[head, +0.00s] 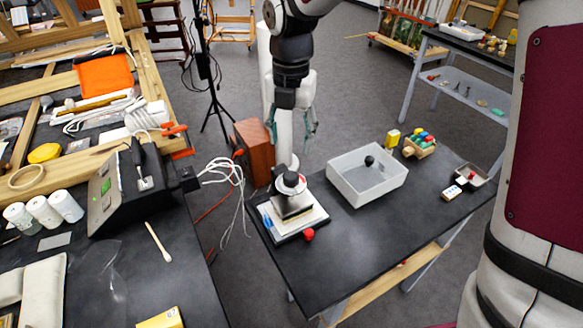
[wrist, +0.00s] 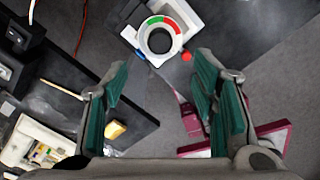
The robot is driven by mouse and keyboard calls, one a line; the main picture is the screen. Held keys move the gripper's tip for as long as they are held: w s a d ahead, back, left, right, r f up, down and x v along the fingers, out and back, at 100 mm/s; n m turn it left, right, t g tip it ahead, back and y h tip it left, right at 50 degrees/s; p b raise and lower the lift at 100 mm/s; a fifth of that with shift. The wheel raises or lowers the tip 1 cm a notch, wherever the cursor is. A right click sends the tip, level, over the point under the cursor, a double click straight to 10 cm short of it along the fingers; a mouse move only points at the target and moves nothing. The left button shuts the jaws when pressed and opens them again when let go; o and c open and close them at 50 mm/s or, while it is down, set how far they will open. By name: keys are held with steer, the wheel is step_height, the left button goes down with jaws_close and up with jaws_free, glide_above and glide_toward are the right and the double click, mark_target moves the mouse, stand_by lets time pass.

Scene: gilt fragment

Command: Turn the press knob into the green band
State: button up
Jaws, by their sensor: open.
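The press (head: 291,205) stands near the left end of the dark table, with a round black knob (head: 290,180) on top. In the wrist view the knob (wrist: 160,41) is a dark disc inside a white ring (wrist: 144,52) with green and red bands. I cannot make out a pointer on the knob. My gripper (head: 293,130) hangs above the press, and its green-padded fingers also show in the wrist view (wrist: 160,66). It is open, empty and apart from the knob.
A red ball (head: 309,234) and a blue piece (head: 267,219) sit at the press base. A grey bin (head: 346,190) holding a black ball stands to the right, with small blocks beyond. A cluttered workbench (head: 185,262) lies left, across a gap with cables.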

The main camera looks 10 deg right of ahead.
mark_target(291, 175)
step_height(291, 175, down, 11)
steer(key=shift+p, duration=0.45)
steer(key=c, duration=1.2)
